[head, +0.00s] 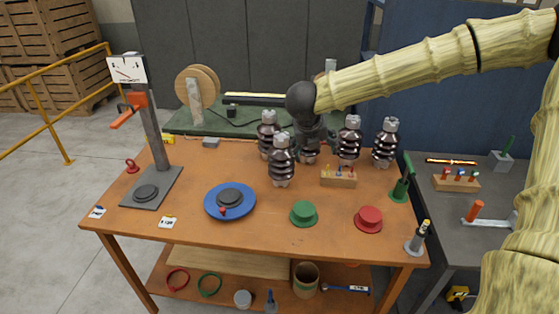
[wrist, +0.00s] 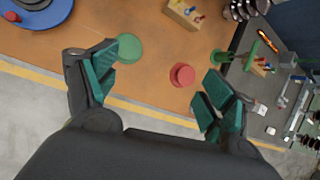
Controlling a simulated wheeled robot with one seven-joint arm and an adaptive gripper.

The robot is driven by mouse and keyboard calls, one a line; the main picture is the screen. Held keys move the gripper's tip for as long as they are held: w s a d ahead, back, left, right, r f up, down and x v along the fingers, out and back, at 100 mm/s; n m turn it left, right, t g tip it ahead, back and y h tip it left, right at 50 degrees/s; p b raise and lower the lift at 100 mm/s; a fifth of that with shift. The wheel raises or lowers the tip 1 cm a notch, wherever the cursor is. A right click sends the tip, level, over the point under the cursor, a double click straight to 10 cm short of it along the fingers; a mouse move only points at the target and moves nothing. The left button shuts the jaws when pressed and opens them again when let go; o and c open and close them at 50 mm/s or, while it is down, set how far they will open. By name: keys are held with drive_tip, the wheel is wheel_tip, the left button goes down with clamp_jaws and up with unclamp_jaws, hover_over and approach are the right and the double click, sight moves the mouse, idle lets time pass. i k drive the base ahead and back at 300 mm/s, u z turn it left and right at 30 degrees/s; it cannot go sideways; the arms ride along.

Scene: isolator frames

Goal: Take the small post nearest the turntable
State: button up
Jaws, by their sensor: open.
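Several dark brown ribbed posts with pale ends stand upright on the orange table. The front-left post (head: 281,160) is nearest the blue turntable (head: 230,201). Another post (head: 268,135) is just behind it. Two more stand to the right, one post (head: 349,140) and a far-right post (head: 385,143). A post (head: 308,154) is partly hidden by my gripper (head: 315,140), which is above the table's back middle, right of the front-left post. In the wrist view my gripper (wrist: 158,92) has its green-padded fingers wide apart with nothing held. The turntable (wrist: 38,10) shows there at upper left.
A green cap (head: 303,212) and a red cap (head: 368,219) lie near the table front. A peg block (head: 338,179) stands behind them. A gauge stand (head: 150,180) is at left, and a green tool holder (head: 401,188) at right. The table between turntable and green cap is clear.

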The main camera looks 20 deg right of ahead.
sight(281, 165)
drive_tip(key=i, duration=0.9)
